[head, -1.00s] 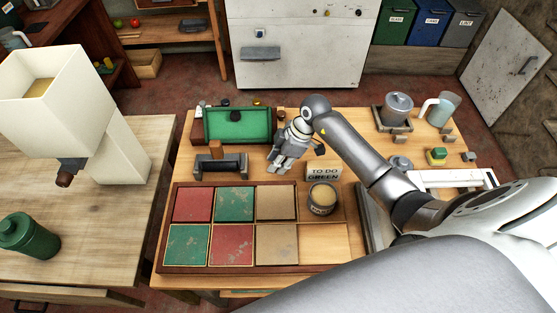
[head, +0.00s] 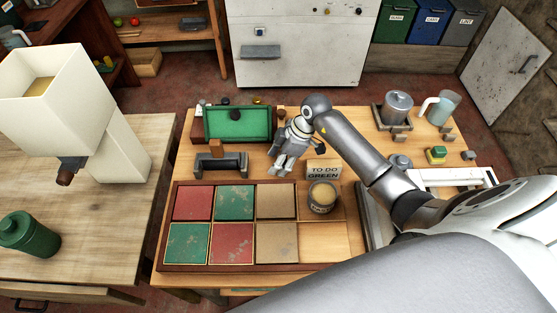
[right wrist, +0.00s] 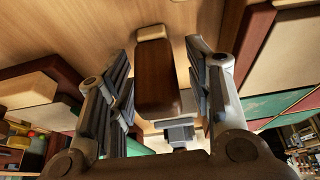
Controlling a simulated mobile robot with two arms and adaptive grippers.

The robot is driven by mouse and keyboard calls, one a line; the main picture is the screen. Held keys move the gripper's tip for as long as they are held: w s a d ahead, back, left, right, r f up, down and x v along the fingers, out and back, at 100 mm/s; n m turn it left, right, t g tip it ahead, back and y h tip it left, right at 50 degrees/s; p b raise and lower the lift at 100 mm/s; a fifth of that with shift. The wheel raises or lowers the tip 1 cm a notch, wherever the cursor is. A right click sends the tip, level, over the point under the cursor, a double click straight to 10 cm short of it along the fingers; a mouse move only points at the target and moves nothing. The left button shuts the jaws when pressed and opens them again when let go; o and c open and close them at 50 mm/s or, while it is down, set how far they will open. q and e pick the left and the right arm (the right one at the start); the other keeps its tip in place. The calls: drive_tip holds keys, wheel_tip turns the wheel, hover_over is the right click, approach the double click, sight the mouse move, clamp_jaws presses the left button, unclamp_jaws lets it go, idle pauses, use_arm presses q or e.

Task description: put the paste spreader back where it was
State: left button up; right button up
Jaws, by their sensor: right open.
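The paste spreader appears to be the tool with a brown handle (head: 215,149), by a dark grey rack-like piece (head: 236,162) on the workbench, behind the tile tray. In the right wrist view a brown handle with a tan end (right wrist: 157,78) shows between my fingers, with a grey part (right wrist: 181,133) below it in the picture. My right gripper (head: 284,167) is open, in the head view to the right of the rack and apart from it. It also shows open in the right wrist view (right wrist: 160,95), with nothing clamped. I cannot tell how the spreader rests. My left gripper is out of view.
The tile tray (head: 179,269) fills the front of the bench. A green-lined box (head: 237,124) lies behind. Metal pot (head: 398,106) and jug (head: 443,109) are at back right.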

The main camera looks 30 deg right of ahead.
drive_tip(key=v, duration=1.1)
drive_tip(key=shift+r+b, duration=0.3)
drive_tip(key=shift+f, duration=0.1)
